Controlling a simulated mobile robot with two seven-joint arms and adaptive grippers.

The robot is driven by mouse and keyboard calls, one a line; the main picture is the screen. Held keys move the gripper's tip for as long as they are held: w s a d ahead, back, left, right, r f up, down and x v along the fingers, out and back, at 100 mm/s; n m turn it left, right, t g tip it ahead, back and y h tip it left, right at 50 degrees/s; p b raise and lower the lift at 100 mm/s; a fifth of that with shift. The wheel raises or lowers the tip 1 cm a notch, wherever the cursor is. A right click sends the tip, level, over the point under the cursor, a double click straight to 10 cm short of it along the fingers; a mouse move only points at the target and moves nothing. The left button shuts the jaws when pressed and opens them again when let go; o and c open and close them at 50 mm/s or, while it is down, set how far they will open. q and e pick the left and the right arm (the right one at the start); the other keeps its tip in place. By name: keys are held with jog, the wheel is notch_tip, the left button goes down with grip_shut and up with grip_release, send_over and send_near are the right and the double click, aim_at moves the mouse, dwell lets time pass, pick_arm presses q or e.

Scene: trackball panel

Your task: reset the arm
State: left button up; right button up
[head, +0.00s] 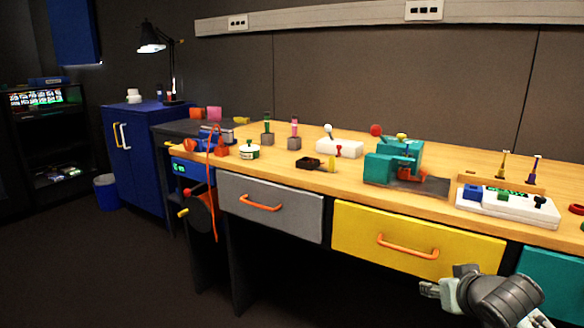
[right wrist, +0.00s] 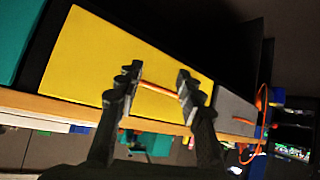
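My right gripper (head: 432,289) is in front of the yellow drawer (head: 372,232), near its lower right edge in the head view. In the right wrist view, the two dark fingers of this gripper (right wrist: 158,82) stand wide apart with nothing held. The drawer's orange handle (right wrist: 158,91) appears between them, and the yellow front (right wrist: 95,60) fills much of that view. I cannot tell how far the fingers are from the handle. My left gripper is not in view.
The wooden bench (head: 300,178) carries a teal machine (head: 385,165), a white box (head: 340,148) and a white panel with coloured parts (head: 508,206). A grey drawer (head: 272,207) and a teal drawer (head: 553,275) flank the yellow one. Open floor (head: 95,265) lies left.

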pick_arm(q)
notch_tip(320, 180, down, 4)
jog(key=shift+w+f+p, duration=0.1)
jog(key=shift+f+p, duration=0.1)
jog(key=shift+p, duration=0.6)
pick_arm(e)
jog(key=s+a+f+n+g, duration=0.1)
jog(key=s+a+f+g, duration=0.2)
jog(key=s+f, duration=2.3)
jog(key=f+g, duration=0.1)
jog(key=g, duration=0.3)
jog(key=shift+s+f+n, duration=0.2)
jog(key=shift+f+n, duration=0.2)
